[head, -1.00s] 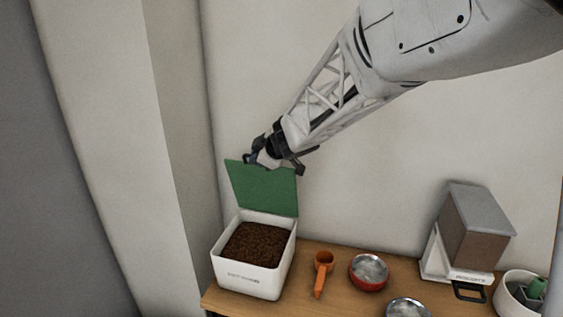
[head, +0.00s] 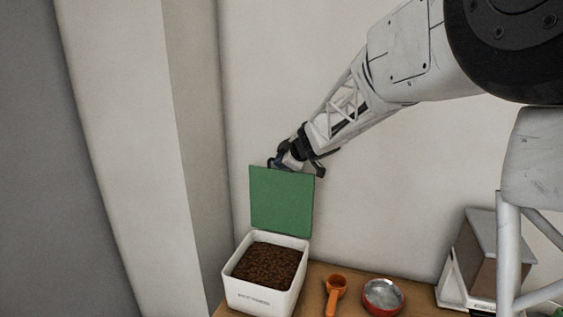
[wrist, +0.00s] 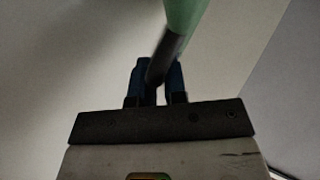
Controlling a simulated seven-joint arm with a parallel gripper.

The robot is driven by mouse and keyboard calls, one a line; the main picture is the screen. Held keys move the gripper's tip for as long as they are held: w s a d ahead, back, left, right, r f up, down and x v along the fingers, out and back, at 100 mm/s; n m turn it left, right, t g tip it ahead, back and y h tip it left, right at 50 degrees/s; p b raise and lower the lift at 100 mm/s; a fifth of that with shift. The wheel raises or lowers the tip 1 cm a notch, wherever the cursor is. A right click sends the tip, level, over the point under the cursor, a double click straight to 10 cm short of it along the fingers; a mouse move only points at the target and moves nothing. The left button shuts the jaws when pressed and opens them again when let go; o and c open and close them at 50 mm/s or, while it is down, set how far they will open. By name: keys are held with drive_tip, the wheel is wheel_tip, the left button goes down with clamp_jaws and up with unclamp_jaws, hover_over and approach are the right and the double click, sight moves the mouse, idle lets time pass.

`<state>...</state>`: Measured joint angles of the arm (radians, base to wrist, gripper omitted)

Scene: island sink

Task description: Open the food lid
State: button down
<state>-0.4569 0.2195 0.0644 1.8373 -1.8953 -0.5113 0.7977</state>
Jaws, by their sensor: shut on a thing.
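The food box (head: 262,299) is a white square bin filled with brown kibble (head: 268,265). It stands at the left end of the wooden counter. Its green lid (head: 281,202) stands up, about upright, along the box's back edge, so the kibble is in plain view. My gripper (head: 279,165) is at the lid's top edge, at the end of the arm reaching in from the upper right. In the wrist view, the blue fingers (wrist: 159,84) are closed around a dark strip that runs into the green lid (wrist: 184,14).
An orange scoop (head: 335,292) and a red-rimmed metal bowl (head: 382,296) lie right of the box on the counter (head: 316,274). A brown and grey dispenser (head: 480,250) stands farther right, partly behind my arm. Walls rise close behind and left of the box.

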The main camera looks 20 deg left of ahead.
drive_tip(key=c, duration=1.2)
unclamp_jaws()
drive_tip(key=shift+s+f, duration=0.1)
drive_tip(key=shift+f, duration=0.45)
drive_tip(key=shift+o, duration=0.2)
drive_tip(key=shift+f, duration=0.1)
drive_tip(key=shift+d, duration=0.1)
drive_tip(key=shift+c, duration=0.2)
drive_tip(key=shift+o, duration=0.2)
drive_tip(key=r+v, duration=0.1)
drive_tip(key=v, duration=0.7)
drive_tip(key=shift+r, duration=0.15)
drive_tip(key=shift+r, duration=0.1)
